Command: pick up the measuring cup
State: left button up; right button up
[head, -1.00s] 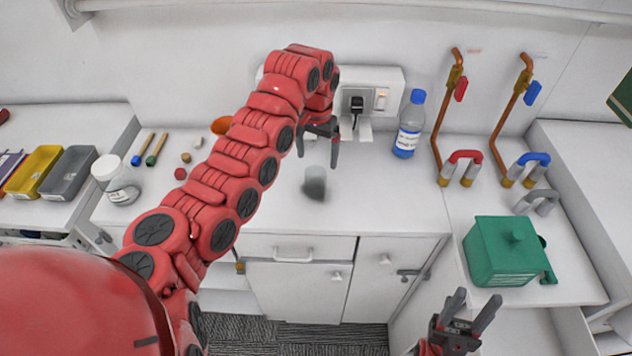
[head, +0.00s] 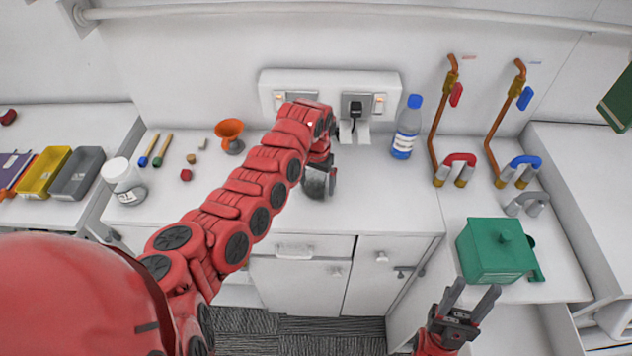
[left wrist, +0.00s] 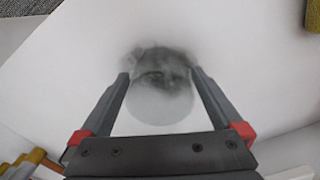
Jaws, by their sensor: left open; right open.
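The measuring cup (head: 314,186) is a small grey see-through vessel on the white counter, partly hidden by my left gripper in the head view. In the left wrist view the cup (left wrist: 160,98) lies between the two fingers, with a smoky dark patch towards its far side. My left gripper (left wrist: 161,73) is open, with one finger on each side of the cup. I cannot tell whether the fingers touch it.
An orange funnel (head: 230,138) and a white-lidded jar (head: 124,184) stand left of my left arm. A blue-capped bottle (head: 406,130) stands right of the wall socket panel (head: 378,90). A green box (head: 495,252) is at right. The counter right of the cup is clear.

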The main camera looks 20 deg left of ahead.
pick_arm(q)
jog(key=c, duration=1.3)
jog(key=shift+r, duration=0.1)
